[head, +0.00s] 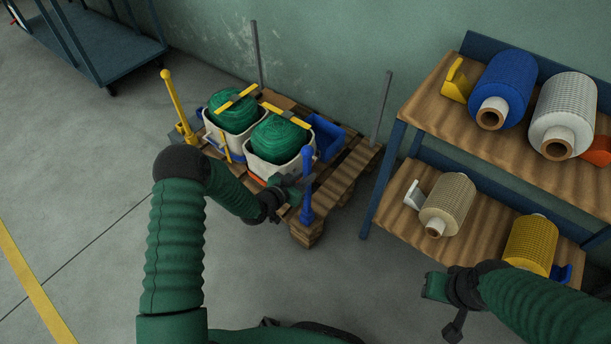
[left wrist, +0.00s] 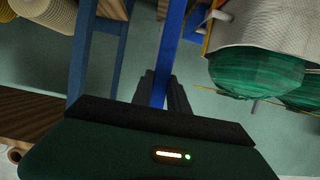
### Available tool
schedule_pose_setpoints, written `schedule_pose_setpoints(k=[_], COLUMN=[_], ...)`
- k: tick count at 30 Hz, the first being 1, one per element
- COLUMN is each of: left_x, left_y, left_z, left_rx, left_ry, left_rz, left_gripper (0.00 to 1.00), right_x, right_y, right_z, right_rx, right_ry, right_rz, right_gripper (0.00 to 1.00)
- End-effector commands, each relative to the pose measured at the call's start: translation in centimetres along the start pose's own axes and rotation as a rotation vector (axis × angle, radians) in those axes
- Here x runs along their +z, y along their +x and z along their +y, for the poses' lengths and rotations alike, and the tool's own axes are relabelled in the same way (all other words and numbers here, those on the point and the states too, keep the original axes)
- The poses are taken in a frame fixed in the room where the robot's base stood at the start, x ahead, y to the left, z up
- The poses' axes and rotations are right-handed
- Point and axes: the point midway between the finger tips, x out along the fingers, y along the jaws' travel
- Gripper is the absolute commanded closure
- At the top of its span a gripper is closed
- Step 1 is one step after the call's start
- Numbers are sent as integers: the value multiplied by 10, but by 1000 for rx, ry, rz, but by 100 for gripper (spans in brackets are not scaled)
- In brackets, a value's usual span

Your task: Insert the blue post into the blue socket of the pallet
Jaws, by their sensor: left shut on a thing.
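The blue post (head: 307,180) has a round knob on top and a wider lower end. It stands about upright at the near right corner of the wooden pallet (head: 340,185). My left gripper (head: 298,188) is shut on it from the left. In the left wrist view the blue post (left wrist: 168,55) runs between the two dark fingers (left wrist: 163,92). I cannot make out the blue socket, nor whether the post's lower end is in it or in front of the pallet. My right gripper (head: 445,305) is low at the right, away from the pallet; its jaw state is unclear.
Two white crates (head: 262,168) with green netting sit on the pallet, beside a blue bin (head: 327,138). A yellow post (head: 174,98) and grey posts (head: 383,105) stand around it. A shelf (head: 425,115) with rolls is at the right.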

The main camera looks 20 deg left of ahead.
Motion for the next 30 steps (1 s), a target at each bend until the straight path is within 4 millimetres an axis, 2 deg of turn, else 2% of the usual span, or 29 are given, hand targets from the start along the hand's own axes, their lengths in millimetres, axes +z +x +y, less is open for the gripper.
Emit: schedule_pose_setpoints(k=[13, 22, 23, 28, 30], left_x=[13, 14, 15, 15, 15], left_y=[5, 5, 5, 5, 5], left_z=[0, 0, 0, 0, 0], left_rx=[0, 0, 0, 0, 0], left_ry=[0, 0, 0, 0, 0], left_rz=[2, 1, 0, 0, 0], left_gripper=[100, 100, 76, 55, 55], right_x=[2, 2, 2, 2, 2], right_y=[10, 10, 10, 10, 10], right_z=[0, 0, 0, 0, 0], right_rx=[0, 0, 0, 0, 0], right_ry=[0, 0, 0, 0, 0], right_rz=[0, 0, 0, 0, 0], right_gripper=[68, 68, 68, 68, 68])
